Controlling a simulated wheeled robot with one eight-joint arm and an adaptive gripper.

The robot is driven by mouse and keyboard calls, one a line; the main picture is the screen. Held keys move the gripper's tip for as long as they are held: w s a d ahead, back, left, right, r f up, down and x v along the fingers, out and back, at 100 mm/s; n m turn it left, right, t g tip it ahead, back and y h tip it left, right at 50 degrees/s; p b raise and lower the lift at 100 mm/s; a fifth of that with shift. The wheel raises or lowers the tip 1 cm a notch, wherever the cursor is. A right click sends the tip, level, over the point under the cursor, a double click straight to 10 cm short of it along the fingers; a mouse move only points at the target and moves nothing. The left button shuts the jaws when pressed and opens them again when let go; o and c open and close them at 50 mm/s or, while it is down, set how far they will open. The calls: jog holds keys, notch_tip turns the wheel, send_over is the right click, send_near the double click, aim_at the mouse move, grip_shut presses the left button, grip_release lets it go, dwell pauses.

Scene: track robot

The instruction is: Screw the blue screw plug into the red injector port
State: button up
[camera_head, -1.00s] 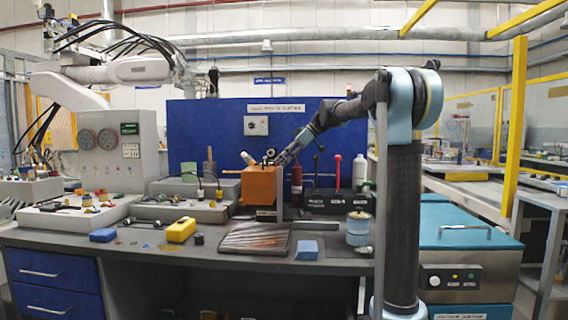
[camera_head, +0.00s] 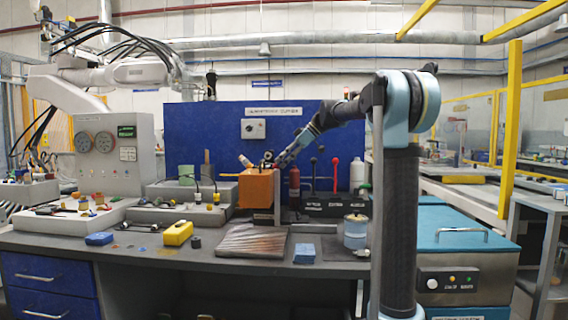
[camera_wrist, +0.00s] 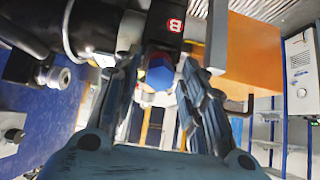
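A blue faceted plug (camera_wrist: 160,76) shows in the wrist view, with a little red at its upper edge and pale metal below it. My gripper (camera_wrist: 161,68) has one finger on each side of the plug. Narrow gaps seem to show between the fingertips and the plug, so the fingers look open around it. I cannot tell how deep the plug sits or make out the red port clearly. In the head view my gripper (camera_head: 270,160) is beside the orange block (camera_head: 256,188), its fingertips too small to read. The plug cannot be picked out there.
The orange block (camera_wrist: 255,62) lies close to the right finger, and a dark cylinder (camera_wrist: 92,28) lies to the left. A black part with a red numbered label (camera_wrist: 175,25) is just ahead. On the bench are a yellow block (camera_head: 178,233) and a ridged mat (camera_head: 232,241).

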jog(key=n, duration=0.6)
jog(key=shift+n, duration=0.3)
jog(key=n, duration=0.5)
dwell(0.4)
grip_shut()
jog(key=m, duration=1.1)
jog(key=shift+m, duration=0.3)
